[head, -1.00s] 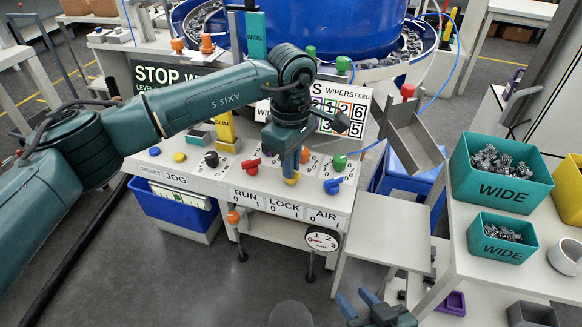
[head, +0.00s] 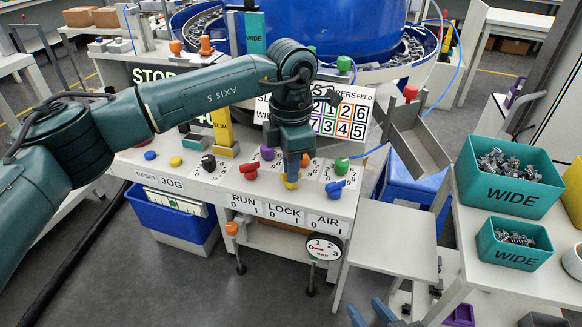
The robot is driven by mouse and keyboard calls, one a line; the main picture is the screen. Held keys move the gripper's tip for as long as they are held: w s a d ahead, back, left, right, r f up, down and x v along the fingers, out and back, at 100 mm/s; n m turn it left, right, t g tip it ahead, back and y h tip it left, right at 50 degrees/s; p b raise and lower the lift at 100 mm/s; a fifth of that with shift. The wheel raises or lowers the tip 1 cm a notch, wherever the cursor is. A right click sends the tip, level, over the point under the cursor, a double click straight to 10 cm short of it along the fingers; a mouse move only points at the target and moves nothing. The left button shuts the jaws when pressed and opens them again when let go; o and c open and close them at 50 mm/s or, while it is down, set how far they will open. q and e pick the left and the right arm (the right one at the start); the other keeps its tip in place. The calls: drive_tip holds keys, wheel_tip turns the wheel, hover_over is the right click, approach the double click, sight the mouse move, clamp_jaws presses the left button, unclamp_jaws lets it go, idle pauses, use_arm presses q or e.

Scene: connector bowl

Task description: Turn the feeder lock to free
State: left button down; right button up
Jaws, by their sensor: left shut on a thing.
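The feeder lock is the yellow knob (head: 291,184) above the LOCK label (head: 284,214) on the white control panel (head: 215,183). My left gripper (head: 291,174) points down over the knob and is shut on it. The fingers hide most of the knob and its markings, so I cannot tell its setting. My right gripper (head: 369,312) is at the bottom edge, partly cut off, with its blue fingertips apart and nothing between them.
A red knob (head: 249,170) above RUN stands left of the lock, and a blue knob (head: 335,188) above AIR right of it. Purple, orange and green posts stand behind. A round gauge (head: 323,247) hangs below the panel. Teal WIDE bins (head: 508,190) stand on the right table.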

use_arm(q)
drive_tip(key=shift+n, duration=0.8)
drive_tip(key=c, duration=1.5)
unclamp_jaws()
wheel_tip(320, 180, up, 13)
drive_tip(key=shift+r, duration=0.15)
